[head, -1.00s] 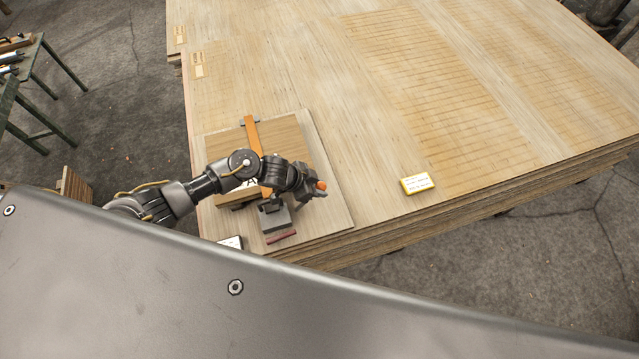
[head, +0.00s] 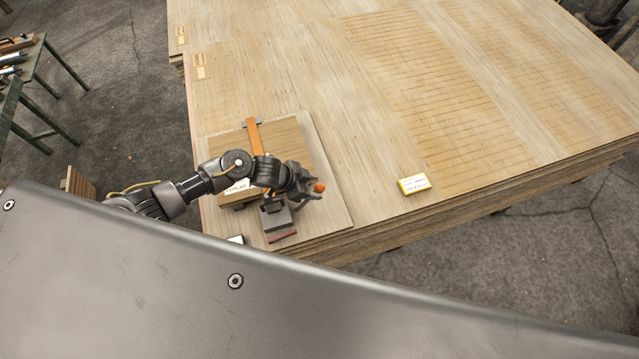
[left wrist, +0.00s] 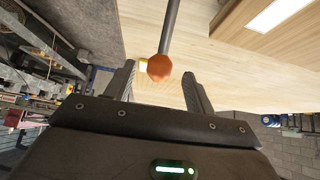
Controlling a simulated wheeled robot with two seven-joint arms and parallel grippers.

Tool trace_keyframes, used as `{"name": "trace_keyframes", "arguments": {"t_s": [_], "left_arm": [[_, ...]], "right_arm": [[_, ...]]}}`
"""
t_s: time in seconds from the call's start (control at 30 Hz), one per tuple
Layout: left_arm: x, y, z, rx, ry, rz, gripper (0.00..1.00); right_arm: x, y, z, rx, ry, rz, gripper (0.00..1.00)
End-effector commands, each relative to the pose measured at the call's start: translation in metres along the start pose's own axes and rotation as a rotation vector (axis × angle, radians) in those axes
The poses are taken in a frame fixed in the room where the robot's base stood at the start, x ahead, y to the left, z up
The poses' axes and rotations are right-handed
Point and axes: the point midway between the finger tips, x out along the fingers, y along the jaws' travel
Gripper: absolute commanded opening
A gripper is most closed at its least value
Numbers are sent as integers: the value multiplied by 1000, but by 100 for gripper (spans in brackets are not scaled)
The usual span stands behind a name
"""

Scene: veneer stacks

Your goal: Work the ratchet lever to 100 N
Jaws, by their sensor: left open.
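The ratchet lever shows in the left wrist view as a dark rod (left wrist: 171,28) ending in an orange knob (left wrist: 159,68). The knob lies between the two finger lines of my left gripper (left wrist: 160,82); I see no finger closed on it. In the head view the orange knob (head: 319,187) shows at the fingers of my left gripper (head: 312,194), which is open. A grey ratchet body (head: 277,217) with a red lower edge sits just below the gripper. An orange strap (head: 253,135) crosses the wooden pack (head: 288,130); my arm hides its middle. My right gripper is not in view.
The pack lies on a pale board (head: 335,205) on the large veneer stack (head: 390,120). A yellow-edged box with a white face (head: 414,184) lies to the right, with clear surface around it. A white item (head: 236,240) is partly hidden at the near edge.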

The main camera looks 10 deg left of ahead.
Motion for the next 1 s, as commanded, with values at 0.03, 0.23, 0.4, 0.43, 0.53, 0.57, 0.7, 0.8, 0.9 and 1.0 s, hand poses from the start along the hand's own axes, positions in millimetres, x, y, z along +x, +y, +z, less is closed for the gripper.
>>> {"name": "trace_keyframes", "arguments": {"t_s": [0.03,0.23,0.4,0.43,0.53,0.57,0.7,0.8,0.9,1.0], "left_arm": [[-10,1,-3,0,-1,1,55],[-26,0,1,0,0,0,55],[-34,0,1,1,-1,1,55],[-35,0,1,1,-1,1,55],[-35,0,1,0,-1,1,55],[-35,0,1,0,-1,1,55],[-35,0,0,0,-1,1,55],[-35,0,0,0,-1,1,55],[-35,0,0,0,-1,1,55],[-35,0,0,0,-1,1,55]], "right_arm": [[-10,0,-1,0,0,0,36],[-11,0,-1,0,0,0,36],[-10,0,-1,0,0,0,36],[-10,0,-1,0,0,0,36],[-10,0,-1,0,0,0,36],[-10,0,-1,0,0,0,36],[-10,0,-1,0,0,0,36],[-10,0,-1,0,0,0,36],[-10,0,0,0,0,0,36],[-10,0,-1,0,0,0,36]]}}
